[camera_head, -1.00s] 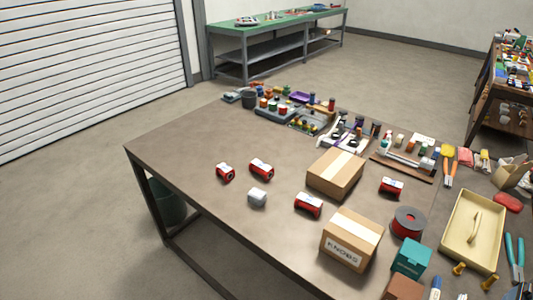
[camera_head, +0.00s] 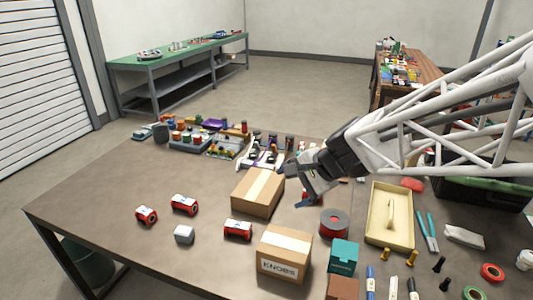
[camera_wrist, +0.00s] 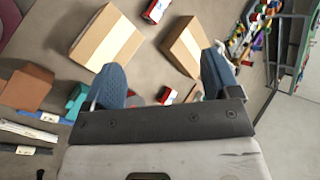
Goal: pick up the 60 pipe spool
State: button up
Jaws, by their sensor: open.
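Several short red pipe spools with pale markings lie on the brown table; numbers are too small to read. A further red piece (camera_head: 308,203) shows beneath my gripper (camera_head: 299,190), mostly hidden. My gripper is open and empty above the table, right of the far box. In the wrist view, my gripper's blue fingers (camera_wrist: 163,80) are spread, with a red piece (camera_wrist: 167,95) between them, partly covered.
A plain cardboard box (camera_head: 258,192) and a KNOBS box (camera_head: 284,254) stand mid-table. A red-rimmed reel (camera_head: 334,223), teal box (camera_head: 343,256) and cream tray (camera_head: 389,216) are at right. The left table corner is clear.

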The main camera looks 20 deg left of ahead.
jog(key=w+a+f+m+y, duration=0.1)
jog(key=w+a+f+m, duration=0.1)
jog(key=a, duration=0.5)
jog(key=w+a+f+m+y, duration=0.1)
jog(key=w+a+f, duration=0.1)
jog(key=a, duration=0.5)
jog(key=a+f+m+y, duration=0.1)
jog(key=a+f+m, duration=0.2)
jog(key=a+f, duration=0.55)
jog(key=a+f+m+y, duration=0.2)
jog(key=a+f+m, duration=0.15)
jog(key=a, duration=1.05)
jog(key=m, duration=0.4)
send_near(145, 210)
jog(key=shift+a+f+t, duration=0.2)
jog(key=shift+a, duration=0.35)
jog(key=shift+a+f+t, duration=0.2)
jog(key=shift+a, duration=0.35)
jog(key=shift+x, duration=1.3)
jog(key=shift+a, duration=0.1)
jog(key=shift+s+x, duration=0.1)
jog(key=shift+x, duration=0.55)
jog(key=shift+s+x, duration=0.15)
jog(key=shift+x, duration=1.7)
